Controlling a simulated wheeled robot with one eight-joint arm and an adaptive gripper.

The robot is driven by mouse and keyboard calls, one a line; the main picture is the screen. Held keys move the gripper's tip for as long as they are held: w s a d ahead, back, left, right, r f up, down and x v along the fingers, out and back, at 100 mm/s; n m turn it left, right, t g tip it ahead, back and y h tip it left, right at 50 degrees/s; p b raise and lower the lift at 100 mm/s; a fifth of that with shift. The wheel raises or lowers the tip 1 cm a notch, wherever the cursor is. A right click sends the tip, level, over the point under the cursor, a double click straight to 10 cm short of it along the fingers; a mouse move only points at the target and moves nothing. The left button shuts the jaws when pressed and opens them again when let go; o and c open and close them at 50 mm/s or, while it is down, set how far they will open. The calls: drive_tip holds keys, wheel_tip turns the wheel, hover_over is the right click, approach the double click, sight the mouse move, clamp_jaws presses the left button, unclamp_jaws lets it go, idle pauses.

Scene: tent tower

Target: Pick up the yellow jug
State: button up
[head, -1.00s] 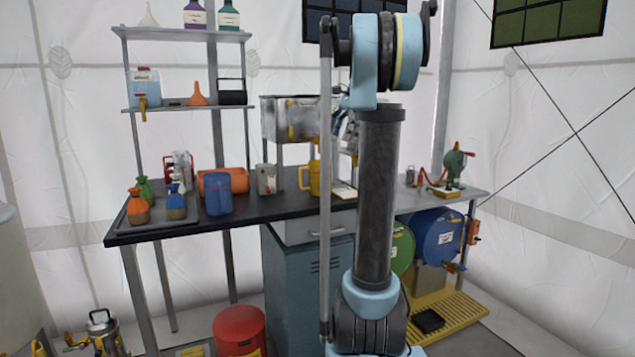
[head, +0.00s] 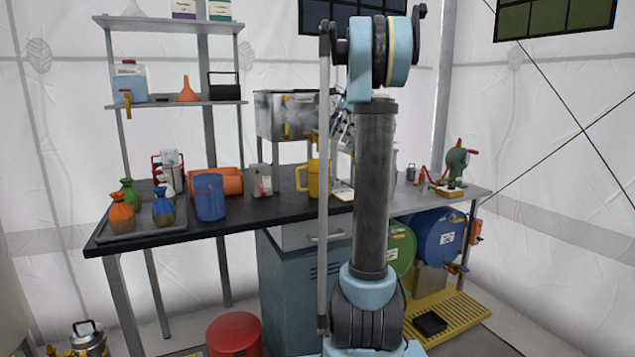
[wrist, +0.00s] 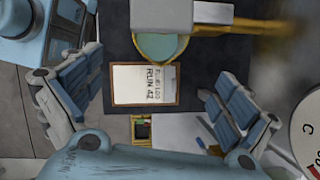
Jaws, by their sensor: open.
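The yellow jug (head: 318,180) stands upright on the dark bench top in the head view, its handle to the left. My arm stands just right of it. In the wrist view, a round yellow-rimmed vessel (wrist: 160,47), which looks like the jug seen from above, is at the top centre, partly covered by a grey block. My gripper (wrist: 150,88) is open, its blue-padded fingers spread to left and right. A clipboard (wrist: 144,85) shows in the gap between them, and nothing is held. In the head view my gripper is mostly hidden behind the arm.

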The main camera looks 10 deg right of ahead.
sight(323, 161)
drive_tip(key=x, duration=0.7)
drive_tip(key=shift+a+f, duration=0.15)
drive_tip(key=shift+a, duration=0.05)
drive_tip(key=x, duration=0.4)
drive_tip(key=shift+s+a, duration=0.15)
drive_tip(key=shift+a, duration=0.2)
drive_tip(key=shift+a+f, duration=0.2)
drive_tip(key=shift+f, duration=0.3)
drive_tip(key=shift+c, duration=0.6)
drive_tip(key=c, duration=1.5)
drive_tip(key=shift+r, duration=0.1)
